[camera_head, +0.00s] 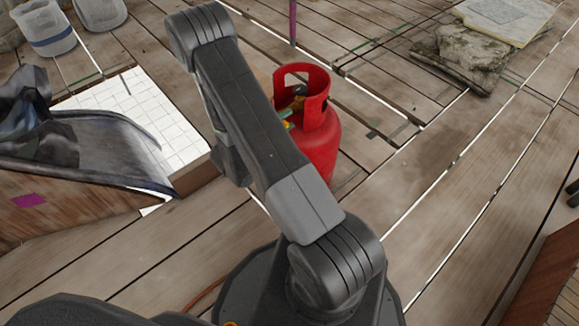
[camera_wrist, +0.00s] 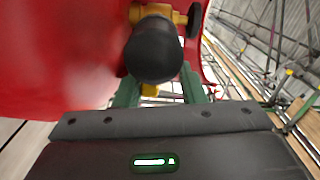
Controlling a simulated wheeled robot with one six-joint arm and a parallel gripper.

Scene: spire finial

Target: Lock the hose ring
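The red gas cylinder (camera_head: 321,145) stands upright on the planks in the head view, partly behind my arm. Its collar has cut-out openings, and a brass valve shows inside; the valve (camera_wrist: 166,14) also shows in the wrist view. A round black piece (camera_wrist: 155,50) on the valve faces the wrist camera. I cannot tell whether it is the hose ring. My gripper (camera_wrist: 158,78) has green fingers, one toward each side below the black piece. The fingers stand apart, but their tips are partly hidden, so I cannot tell whether they touch it. My arm hides most of the gripper in the head view.
The cylinder's red collar wall (camera_wrist: 60,50) rises close on the left in the wrist view. Buckets (camera_head: 47,27) stand at the upper left, beside a white tiled panel (camera_head: 170,120). Stone slabs (camera_head: 468,55) lie at the upper right. The planks right of the cylinder are clear.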

